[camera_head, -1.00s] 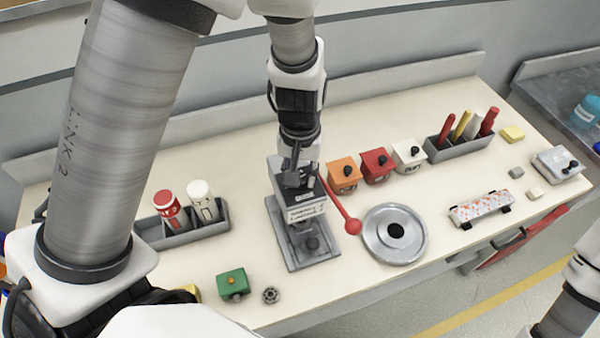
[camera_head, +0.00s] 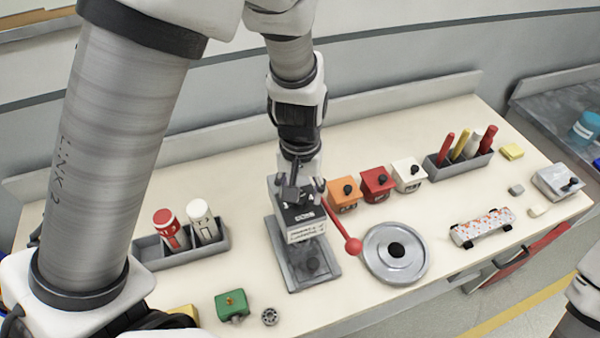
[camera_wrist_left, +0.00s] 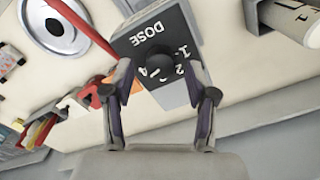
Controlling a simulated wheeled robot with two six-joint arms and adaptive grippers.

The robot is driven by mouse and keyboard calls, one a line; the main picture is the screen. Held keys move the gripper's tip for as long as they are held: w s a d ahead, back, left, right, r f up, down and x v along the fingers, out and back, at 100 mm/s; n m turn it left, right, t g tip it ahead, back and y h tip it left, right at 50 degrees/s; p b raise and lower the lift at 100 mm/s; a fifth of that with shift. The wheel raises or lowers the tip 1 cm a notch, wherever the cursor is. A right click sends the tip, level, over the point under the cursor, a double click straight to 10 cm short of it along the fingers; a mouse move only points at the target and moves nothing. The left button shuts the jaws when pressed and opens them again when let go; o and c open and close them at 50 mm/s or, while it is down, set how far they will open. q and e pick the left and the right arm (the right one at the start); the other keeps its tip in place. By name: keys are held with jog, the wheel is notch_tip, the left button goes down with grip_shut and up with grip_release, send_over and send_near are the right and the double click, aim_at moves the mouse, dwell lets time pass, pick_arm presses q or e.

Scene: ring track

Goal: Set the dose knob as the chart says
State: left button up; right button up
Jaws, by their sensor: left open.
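The dose unit is a black-topped press (camera_head: 302,216) on a grey base plate, with a red lever ending in a ball (camera_head: 353,246). In the left wrist view its black face reads DOSE (camera_wrist_left: 146,33), with numerals beside a round black knob (camera_wrist_left: 158,66). My left gripper (camera_head: 298,192) is over the top of the press. Its fingers are open, one on each side of the knob in the wrist view; I cannot tell whether they touch it. A printed label (camera_head: 306,230) on the press front is too small to read. My right gripper is out of view.
Orange (camera_head: 343,197), red (camera_head: 376,184) and white (camera_head: 407,174) knobbed boxes stand right of the press. A round metal dish (camera_head: 395,280) lies beside the lever.

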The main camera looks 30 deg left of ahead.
pick_arm(q)
notch_tip(320, 180, up, 11)
jog(key=shift+f, duration=0.15)
jog(key=shift+s, duration=0.1)
